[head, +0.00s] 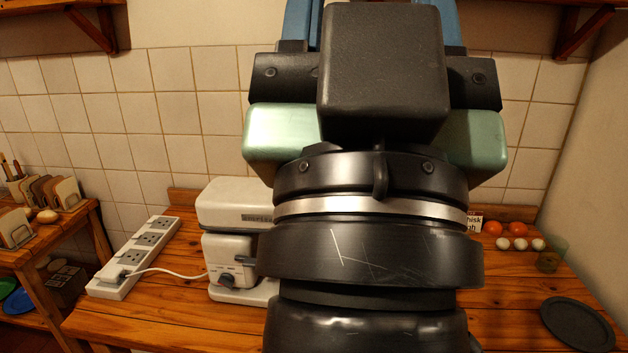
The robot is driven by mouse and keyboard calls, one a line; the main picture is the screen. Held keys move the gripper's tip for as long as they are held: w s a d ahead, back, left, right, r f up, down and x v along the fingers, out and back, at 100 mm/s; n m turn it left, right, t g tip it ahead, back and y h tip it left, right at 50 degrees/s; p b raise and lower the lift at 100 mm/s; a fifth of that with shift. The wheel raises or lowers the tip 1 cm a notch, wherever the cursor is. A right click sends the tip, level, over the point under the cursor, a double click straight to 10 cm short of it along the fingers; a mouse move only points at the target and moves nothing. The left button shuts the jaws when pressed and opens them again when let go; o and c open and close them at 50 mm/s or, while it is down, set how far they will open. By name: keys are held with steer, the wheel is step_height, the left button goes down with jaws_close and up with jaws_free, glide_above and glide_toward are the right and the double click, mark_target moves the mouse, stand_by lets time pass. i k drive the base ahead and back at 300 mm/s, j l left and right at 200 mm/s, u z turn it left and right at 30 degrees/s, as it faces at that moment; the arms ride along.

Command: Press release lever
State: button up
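A white appliance that looks like a stand mixer (232,205) stands on the wooden worktop, left of my arm. Its right part is hidden behind my arm. A dark knob (227,281) is on its body, and a small dark bar (245,260) that may be the release lever sits just above and right of the knob. My arm rises through the middle of the view, apart from the mixer's visible part as far as I can tell. My gripper (380,20) is at the top edge, with blue finger parts on both sides of a black box. Its fingertips are out of view.
A white power strip (134,258) lies left of the mixer, with a white cord (175,271) running between them. Wall shelf brackets hang above.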

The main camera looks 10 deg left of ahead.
mark_target(249, 262)
steer(key=i+j, duration=0.1)
steer(key=i, duration=0.35)
steer(key=i+j, duration=0.1)
steer(key=i, duration=0.35)
steer(key=u, duration=0.05)
